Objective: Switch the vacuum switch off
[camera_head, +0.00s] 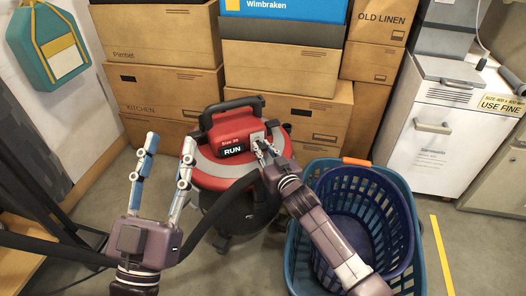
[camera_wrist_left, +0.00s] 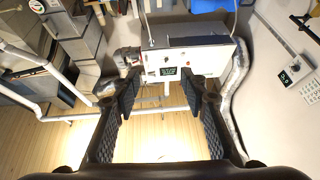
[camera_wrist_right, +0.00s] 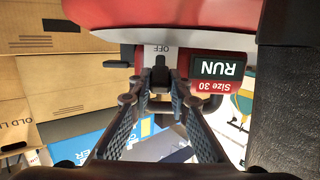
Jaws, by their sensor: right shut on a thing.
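The vacuum (camera_head: 205,170) is a red and grey drum with a black handle, standing on the floor in the middle of the head view. Its dark display reads RUN (camera_wrist_right: 217,69). Beside the display is a light panel marked OFF, with a small black switch (camera_wrist_right: 160,72). My right gripper (camera_head: 264,147) is at this panel, its fingertips closed in on both sides of the switch; in the head view the fingers partly hide it. My left gripper (camera_head: 170,143) is open and empty, raised left of the vacuum.
Cardboard boxes (camera_head: 160,92) are stacked behind the vacuum. A blue laundry basket (camera_head: 415,235) stands to its right, below my right arm. A white cabinet (camera_head: 430,150) is further right. A black hose (camera_head: 215,208) curves across the vacuum's front. A teal bag (camera_head: 48,50) hangs at the left.

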